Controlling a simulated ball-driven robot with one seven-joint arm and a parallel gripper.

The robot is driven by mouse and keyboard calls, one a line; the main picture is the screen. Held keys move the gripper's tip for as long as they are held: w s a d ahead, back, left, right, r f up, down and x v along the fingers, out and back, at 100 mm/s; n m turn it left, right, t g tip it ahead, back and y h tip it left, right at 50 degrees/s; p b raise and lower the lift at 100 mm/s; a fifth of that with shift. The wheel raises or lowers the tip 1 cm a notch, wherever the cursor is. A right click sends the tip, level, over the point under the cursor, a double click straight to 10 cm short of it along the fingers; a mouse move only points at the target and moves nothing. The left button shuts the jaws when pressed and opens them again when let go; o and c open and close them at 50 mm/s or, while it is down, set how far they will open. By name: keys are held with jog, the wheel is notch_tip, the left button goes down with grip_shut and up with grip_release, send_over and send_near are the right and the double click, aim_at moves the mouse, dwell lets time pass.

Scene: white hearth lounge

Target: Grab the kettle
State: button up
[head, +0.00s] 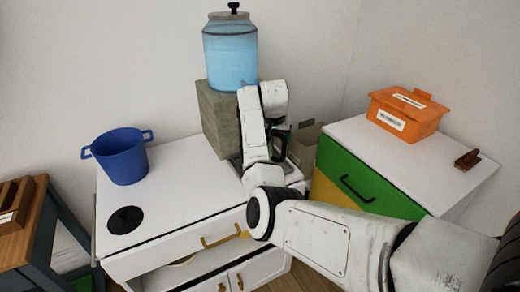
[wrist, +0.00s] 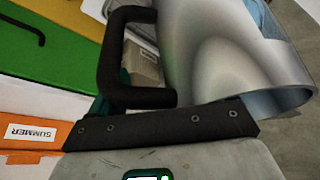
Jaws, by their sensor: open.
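The kettle (wrist: 215,55) fills the upper right of the wrist view, with a smooth silver body and a rim at its right end. Its black C-shaped handle (wrist: 112,65) stands out to the left, close in front of my gripper (wrist: 160,125). The dark palm bar spans the lower middle of that view; the fingertips do not show clearly. In the head view my gripper (head: 281,140) is at the right back of the white counter (head: 185,185), partly behind my arm. It is open and empty. The kettle is hidden there behind my arm.
A blue pot (head: 121,158) and a black round plate (head: 125,220) are on the counter's left. A blue water dispenser (head: 230,55) stands on a grey block (head: 213,120) close behind my arm. An orange box (head: 405,112) sits on the right cabinet (head: 350,137).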

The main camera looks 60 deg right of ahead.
grip_shut()
dwell(0.6)
dwell(0.5)
jog(key=shift+r, duration=0.1)
